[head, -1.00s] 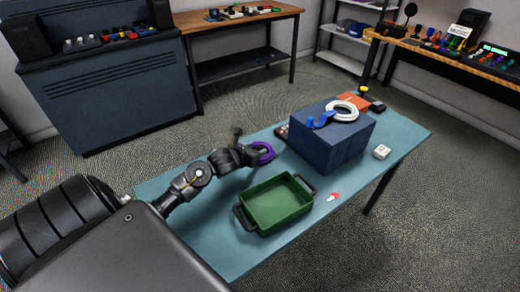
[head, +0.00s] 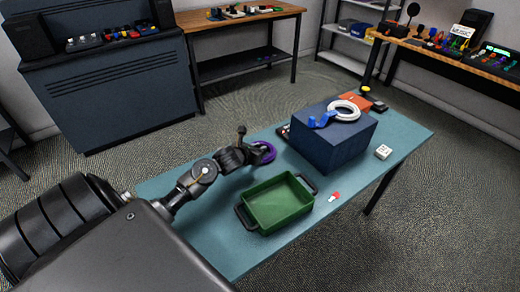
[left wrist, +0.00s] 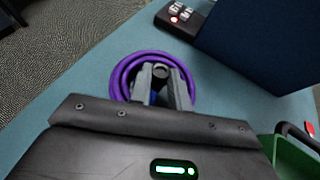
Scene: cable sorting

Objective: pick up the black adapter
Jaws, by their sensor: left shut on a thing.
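The black adapter (left wrist: 160,73) appears as a small dark piece between the fingertips of my left gripper, in the left wrist view. A purple coiled cable (left wrist: 121,73) lies on the table around those fingertips. In the head view my left gripper (head: 254,157) is low over the table at the purple coil (head: 268,152), left of the blue box. The fingers are closed on the dark piece, which they mostly hide. I cannot tell whether it is clear of the table. My right gripper is not in view.
A green tray (head: 277,203) with dark handles stands just in front of the gripper. A dark blue box (head: 328,141) carries a white coil (head: 344,109) and a blue connector (head: 322,121). A black power strip (left wrist: 182,18) lies by the box. The table's front left is clear.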

